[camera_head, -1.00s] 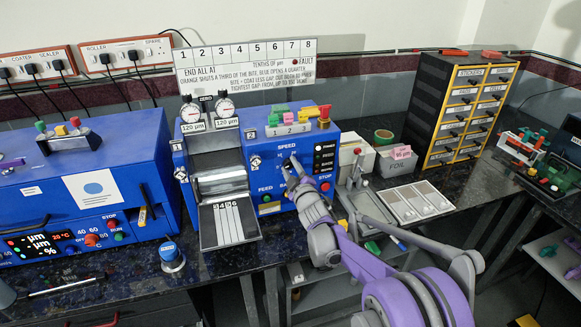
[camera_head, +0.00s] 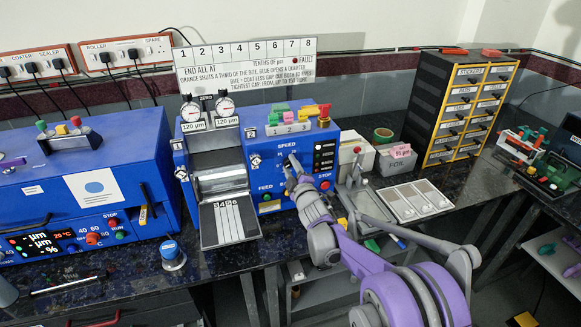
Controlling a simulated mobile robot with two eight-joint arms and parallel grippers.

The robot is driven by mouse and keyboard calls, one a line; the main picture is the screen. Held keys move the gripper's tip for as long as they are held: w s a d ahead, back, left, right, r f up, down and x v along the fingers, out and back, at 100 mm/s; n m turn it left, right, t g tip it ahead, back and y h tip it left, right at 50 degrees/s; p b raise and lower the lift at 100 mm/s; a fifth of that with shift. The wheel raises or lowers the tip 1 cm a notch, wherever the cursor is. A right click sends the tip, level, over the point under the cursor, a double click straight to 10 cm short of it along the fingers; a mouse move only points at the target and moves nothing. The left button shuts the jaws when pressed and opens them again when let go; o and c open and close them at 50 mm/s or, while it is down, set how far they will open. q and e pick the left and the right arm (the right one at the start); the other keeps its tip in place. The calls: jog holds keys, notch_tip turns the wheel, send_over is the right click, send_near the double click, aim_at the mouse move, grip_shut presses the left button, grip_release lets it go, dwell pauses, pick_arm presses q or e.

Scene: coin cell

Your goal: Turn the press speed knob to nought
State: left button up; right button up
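The blue roller press carries a SPEED label (camera_head: 290,142) on its front panel, with a dial below it. My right gripper (camera_head: 291,165) is at this dial, its fingers pointing into the panel. The fingers largely hide the speed knob, so its setting cannot be read. I cannot tell whether the fingers are closed on the knob or around it.
Close by on the press are a FEED button (camera_head: 266,198), a red STOP button (camera_head: 325,185) and a black light panel (camera_head: 324,155). A sloped outfeed tray (camera_head: 230,222) lies left of my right arm. A FOIL box (camera_head: 396,163) and drawer cabinet (camera_head: 460,105) stand to the right.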

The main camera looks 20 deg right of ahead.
jog(key=o, duration=0.4)
jog(key=shift+o, duration=0.2)
jog(key=s+b, duration=0.1)
jog(key=s, duration=0.9)
jog(key=shift+s+d, duration=0.2)
jog(key=shift+s, duration=0.2)
